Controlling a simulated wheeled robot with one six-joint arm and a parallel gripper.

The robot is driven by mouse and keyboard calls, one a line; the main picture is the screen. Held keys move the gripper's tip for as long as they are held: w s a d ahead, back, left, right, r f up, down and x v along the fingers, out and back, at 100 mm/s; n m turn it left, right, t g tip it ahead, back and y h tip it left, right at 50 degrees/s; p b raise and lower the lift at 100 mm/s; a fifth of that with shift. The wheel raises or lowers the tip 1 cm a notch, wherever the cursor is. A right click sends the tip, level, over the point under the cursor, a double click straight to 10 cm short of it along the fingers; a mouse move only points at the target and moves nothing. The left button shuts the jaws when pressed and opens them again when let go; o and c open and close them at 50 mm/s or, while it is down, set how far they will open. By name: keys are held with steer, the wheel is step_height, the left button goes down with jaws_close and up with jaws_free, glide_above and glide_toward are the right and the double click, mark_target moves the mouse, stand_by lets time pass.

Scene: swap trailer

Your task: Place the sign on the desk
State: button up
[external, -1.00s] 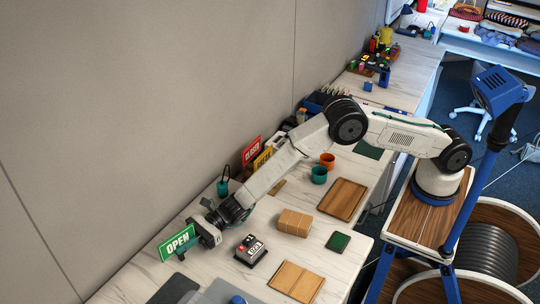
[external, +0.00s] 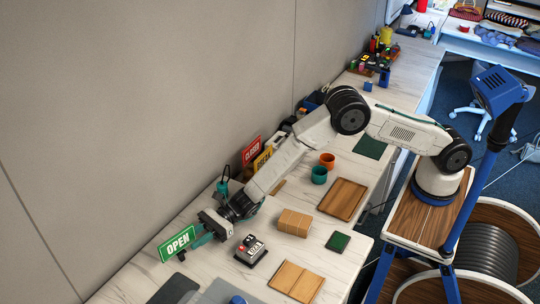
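My gripper (external: 199,236) is just right of the sign, low over the desk. Its fingers look spread and point toward the sign. They seem to be apart from it or only just beside its right edge; the small gap is hard to judge. Nothing shows held between them.
A red CLOSED sign (external: 251,151) and a yellow sign (external: 262,160) stand by the wall behind my arm. A card terminal (external: 251,251), a cardboard box (external: 294,223), a wooden tray (external: 343,199) and a wooden board (external: 297,281) lie to the right. A dark pad (external: 174,290) lies in front.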

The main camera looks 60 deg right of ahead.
steer(key=shift+v, duration=1.7)
